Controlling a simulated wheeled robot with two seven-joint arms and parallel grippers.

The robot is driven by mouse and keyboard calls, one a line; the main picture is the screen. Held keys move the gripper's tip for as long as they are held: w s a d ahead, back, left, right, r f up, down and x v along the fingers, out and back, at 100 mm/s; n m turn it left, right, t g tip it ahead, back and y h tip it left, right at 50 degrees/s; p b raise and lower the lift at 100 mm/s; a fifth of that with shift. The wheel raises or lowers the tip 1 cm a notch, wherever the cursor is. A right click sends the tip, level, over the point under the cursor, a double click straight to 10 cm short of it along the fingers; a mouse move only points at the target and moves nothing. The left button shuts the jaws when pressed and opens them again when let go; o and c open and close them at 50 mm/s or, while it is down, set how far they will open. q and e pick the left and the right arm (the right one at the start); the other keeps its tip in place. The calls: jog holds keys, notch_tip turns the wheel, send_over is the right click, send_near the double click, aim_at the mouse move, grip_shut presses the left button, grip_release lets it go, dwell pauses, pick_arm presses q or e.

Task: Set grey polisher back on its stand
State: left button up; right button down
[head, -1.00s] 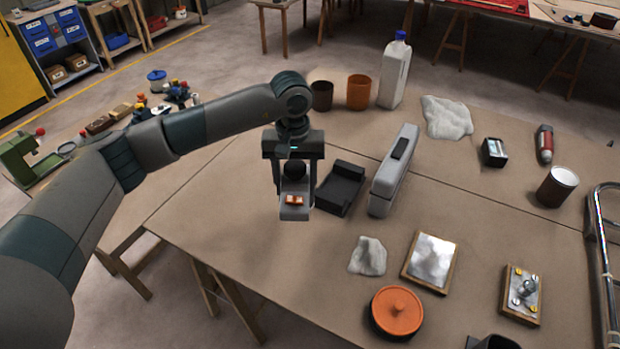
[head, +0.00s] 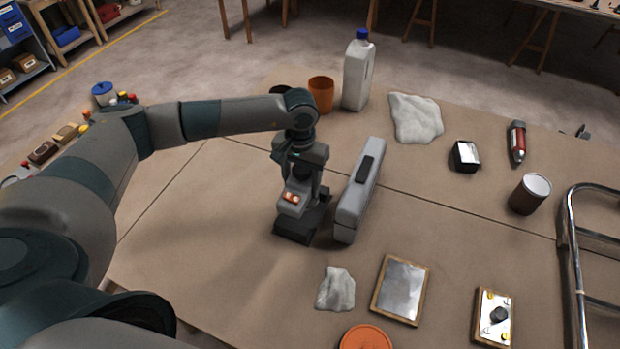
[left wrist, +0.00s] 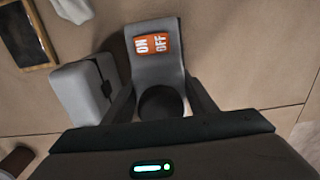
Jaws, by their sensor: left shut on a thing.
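The grey polisher (head: 289,207), with an orange switch, is in my left gripper (head: 302,178), whose fingers are shut on its body. The left wrist view shows the polisher (left wrist: 143,73) between the two fingers, its switch marked ON and OFF. The black stand (head: 290,236) lies on the table under the polisher, which covers part of it. I cannot tell whether the polisher touches the stand. My right gripper is not in view.
A long grey case (head: 352,211) with a black handle stands close to the right of the stand. A white jug (head: 357,80) and orange cup (head: 320,95) stand behind. A white cloth (head: 336,289) and framed plate (head: 401,290) lie in front. The table left of the stand is clear.

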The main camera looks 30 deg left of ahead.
pick_arm(q)
jog(key=shift+r, duration=0.15)
jog(key=shift+f+b, duration=1)
jog(key=shift+f, duration=1.95)
jog(key=shift+b, duration=0.95)
jog(key=shift+f+b, duration=0.5)
jog(key=shift+b, duration=0.1)
dwell(0.5)
jog(key=o, duration=0.9)
jog(key=shift+o, duration=0.2)
jog(key=shift+s, duration=0.1)
jog(key=shift+f, duration=0.1)
